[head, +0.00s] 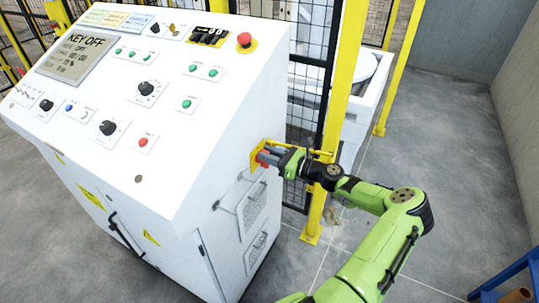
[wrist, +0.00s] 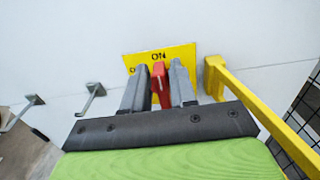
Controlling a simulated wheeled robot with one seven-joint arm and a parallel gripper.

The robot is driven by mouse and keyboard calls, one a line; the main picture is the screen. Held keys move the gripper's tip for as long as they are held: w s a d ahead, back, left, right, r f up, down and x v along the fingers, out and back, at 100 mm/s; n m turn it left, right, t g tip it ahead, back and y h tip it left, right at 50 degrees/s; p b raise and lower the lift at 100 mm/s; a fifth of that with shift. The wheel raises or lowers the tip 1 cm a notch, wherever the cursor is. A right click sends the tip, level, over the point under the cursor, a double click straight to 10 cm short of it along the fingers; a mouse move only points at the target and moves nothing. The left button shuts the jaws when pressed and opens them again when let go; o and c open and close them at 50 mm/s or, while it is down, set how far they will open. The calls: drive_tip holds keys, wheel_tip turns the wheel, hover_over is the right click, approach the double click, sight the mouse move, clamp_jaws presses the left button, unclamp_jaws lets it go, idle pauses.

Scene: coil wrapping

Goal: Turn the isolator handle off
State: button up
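The isolator handle (wrist: 160,84) is red and sits on a yellow plate (wrist: 187,52) on the side of the white cabinet. The plate's marking "ON" shows above the handle, and the handle points up toward it. In the wrist view my gripper (wrist: 160,88) has its two grey fingers on either side of the handle. A narrow gap seems to show at the left finger; whether the fingers press on the handle I cannot tell. In the head view my gripper (head: 268,157) reaches the yellow plate (head: 256,160) from the right, and the handle is mostly hidden.
A yellow bar (wrist: 262,102) sticks out from the cabinet right of the handle. A yellow post (head: 342,85) and black mesh fence stand close behind my gripper. The control console (head: 190,130) fills the left, its screen reading "KEY OFF".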

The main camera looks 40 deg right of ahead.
clamp_jaws()
drive_tip(key=shift+a+n, duration=0.1)
drive_tip(key=shift+n, duration=0.2)
drive_tip(key=shift+s+a+n+p, duration=0.2)
drive_tip(key=shift+n+p, duration=0.15)
drive_tip(key=shift+n, duration=0.65)
drive_tip(key=n, duration=0.2)
drive_tip(key=shift+a+f+n, duration=0.1)
drive_tip(key=shift+a+n, duration=0.2)
drive_tip(key=n, duration=0.3)
drive_tip(key=n+b, duration=0.1)
drive_tip(key=shift+s+a+f+n, duration=0.2)
drive_tip(key=shift+a+f+n, duration=0.1)
drive_tip(key=shift+a+f, duration=0.1)
drive_tip(key=n, duration=0.1)
drive_tip(key=n+b, duration=0.1)
drive_tip(key=n, duration=0.1)
drive_tip(key=f+n+b, duration=0.1)
drive_tip(key=shift+s+a, duration=0.1)
drive_tip(key=shift+a, duration=0.2)
drive_tip(key=shift+f+n+b, duration=0.15)
drive_tip(key=shift+n+b, duration=0.45)
drive_tip(key=shift+n, duration=0.45)
drive_tip(key=shift+f+n+b, duration=0.15)
drive_tip(key=shift+n+b, duration=0.45)
drive_tip(key=shift+n, duration=0.45)
